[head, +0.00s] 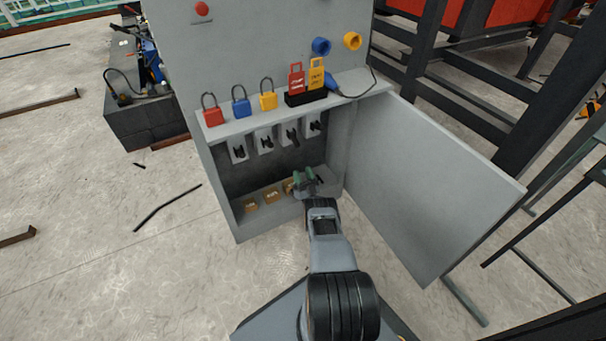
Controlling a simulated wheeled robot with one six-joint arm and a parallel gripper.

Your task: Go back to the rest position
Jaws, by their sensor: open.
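My gripper (306,178) is open at the mouth of the grey cabinet (221,176), just above its bottom ledge, on the right side of the opening. My arm reaches up to it from the bottom of the head view. Several small tan blocks with dark marks lie on the ledge, among them a left one (251,206) and a middle one (272,195). Another tan block (288,186) is partly hidden by the gripper. I cannot tell whether the gripper touches it.
The cabinet door (430,185) stands open to the right of my arm. A red padlock (212,111), a blue padlock (240,102) and a yellow padlock (268,95) stand on the shelf above the switches. Dark steel frames rise at right. Rebar pieces (167,207) lie on the floor at left.

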